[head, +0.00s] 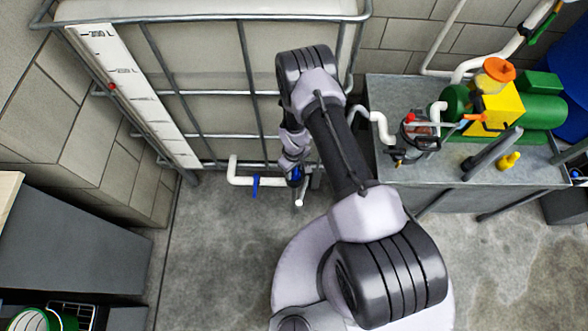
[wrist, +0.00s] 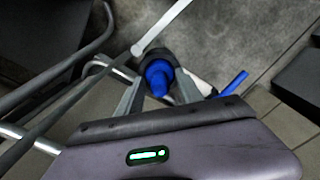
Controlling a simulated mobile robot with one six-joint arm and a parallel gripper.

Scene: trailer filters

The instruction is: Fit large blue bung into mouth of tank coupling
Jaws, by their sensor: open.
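The large blue bung (wrist: 158,76) shows in the wrist view between the two grey fingers of my gripper (wrist: 160,84). The fingers stand apart on either side of it, and I see no clear grip. A dark round collar (wrist: 153,56), which looks like the tank coupling, lies directly behind the bung. The bung appears lined up with the collar and against or in it; how deep it sits I cannot tell. In the head view my gripper (head: 299,182) is low in front of the caged tank (head: 205,105), with a bit of blue (head: 295,173) showing at it.
A white pipe (head: 233,172) with a blue handle (head: 255,187) runs low, just left of my gripper. Metal cage bars (head: 245,75) stand close behind. A metal bench (head: 385,90) with pumps and a yellow-green machine (head: 495,105) stands right.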

